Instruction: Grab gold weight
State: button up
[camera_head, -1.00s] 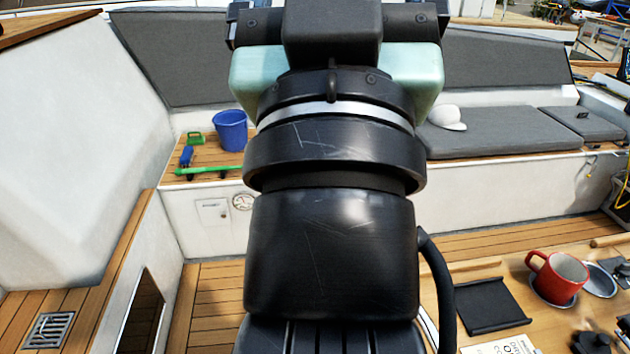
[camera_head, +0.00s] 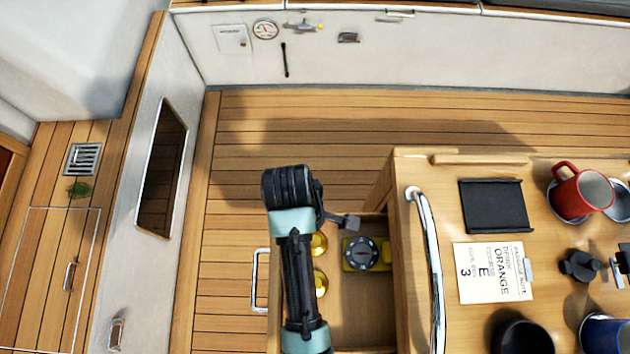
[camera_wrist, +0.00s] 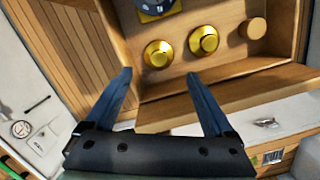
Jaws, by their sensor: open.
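Two round gold weights sit side by side in an open wooden drawer (camera_head: 362,318). One gold weight (camera_head: 319,243) and the other gold weight (camera_head: 320,283) are partly covered by my arm in the head view. In the wrist view, one gold weight (camera_wrist: 158,54) is beyond the gap between my fingers, and the other (camera_wrist: 204,40) is to its right. My gripper (camera_wrist: 159,76) is open and empty, apart from both weights, with the drawer's wooden edge below them in the picture.
A yellow-based compass (camera_head: 362,253) lies beside the weights in the drawer. A wooden cylinder (camera_wrist: 254,28) is at the right in the wrist view. The table to the right has a metal rail (camera_head: 432,255), a red mug (camera_head: 582,192), a note card (camera_head: 493,273) and a black tray (camera_head: 496,206).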

jog(key=f, duration=0.6)
jog(key=d+f, duration=0.1)
jog(key=f, duration=0.2)
jog(key=shift+s+f, duration=0.15)
jog(key=shift+f, duration=0.1)
grip_shut()
